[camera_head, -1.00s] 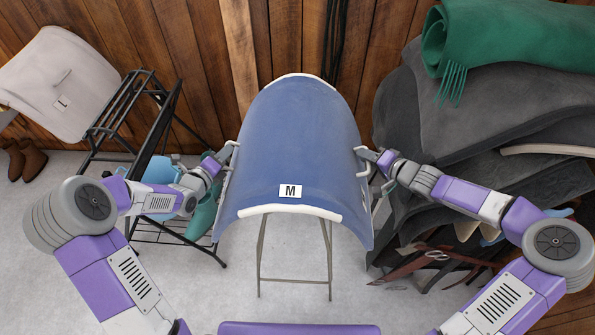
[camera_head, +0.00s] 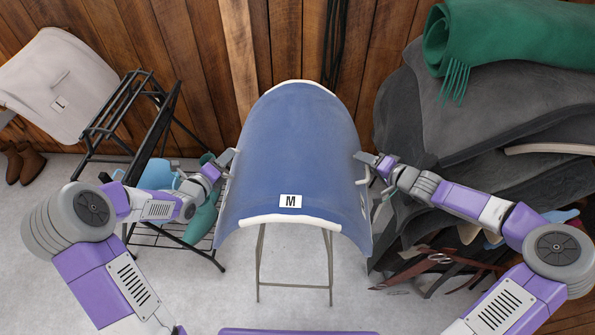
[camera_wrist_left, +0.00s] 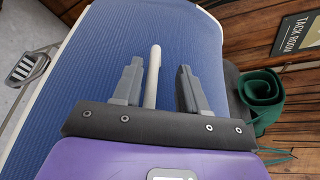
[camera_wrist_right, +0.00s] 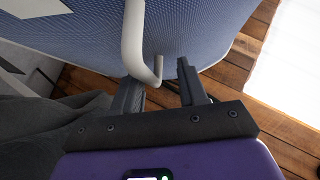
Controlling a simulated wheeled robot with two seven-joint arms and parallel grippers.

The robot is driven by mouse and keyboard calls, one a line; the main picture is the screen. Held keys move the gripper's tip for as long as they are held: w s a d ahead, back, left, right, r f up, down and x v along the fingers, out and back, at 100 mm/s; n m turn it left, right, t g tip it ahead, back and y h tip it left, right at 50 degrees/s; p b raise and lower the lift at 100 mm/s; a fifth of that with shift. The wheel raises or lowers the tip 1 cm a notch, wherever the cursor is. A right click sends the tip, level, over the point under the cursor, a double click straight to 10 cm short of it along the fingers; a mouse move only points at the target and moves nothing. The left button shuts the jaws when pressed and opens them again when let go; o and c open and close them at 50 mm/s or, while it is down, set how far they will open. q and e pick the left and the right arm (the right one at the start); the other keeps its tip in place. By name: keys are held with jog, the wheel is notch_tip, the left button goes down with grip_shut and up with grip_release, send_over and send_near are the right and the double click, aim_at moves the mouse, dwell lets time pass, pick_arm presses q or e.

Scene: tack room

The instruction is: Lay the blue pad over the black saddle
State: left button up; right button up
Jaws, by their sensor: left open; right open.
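The blue pad (camera_head: 300,150) has white end edges and a label reading M. It lies arched in the middle of the head view, above thin metal legs, with its sides hanging down. My left gripper (camera_head: 228,160) is open at its left side; in the left wrist view a pale handle (camera_wrist_left: 153,75) stands between the fingers. My right gripper (camera_head: 366,160) is open at its right side; in the right wrist view a pale bent handle (camera_wrist_right: 134,38) ends between the fingertips. I cannot pick out a black saddle for certain; what is under the pad is hidden.
A dark grey leathery pile (camera_head: 400,120) with a rolled green blanket (camera_head: 510,45) stands close on the right. A black metal rack (camera_head: 130,110) and a pale pad labelled L (camera_head: 50,85) are on the left. A wooden wall is close behind.

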jog(key=shift+s, duration=0.1)
pick_arm(q)
jog(key=v, duration=1.1)
jog(key=shift+s+a, duration=0.25)
jog(key=shift+s, duration=0.1)
pick_arm(e)
jog(key=v, duration=1.2)
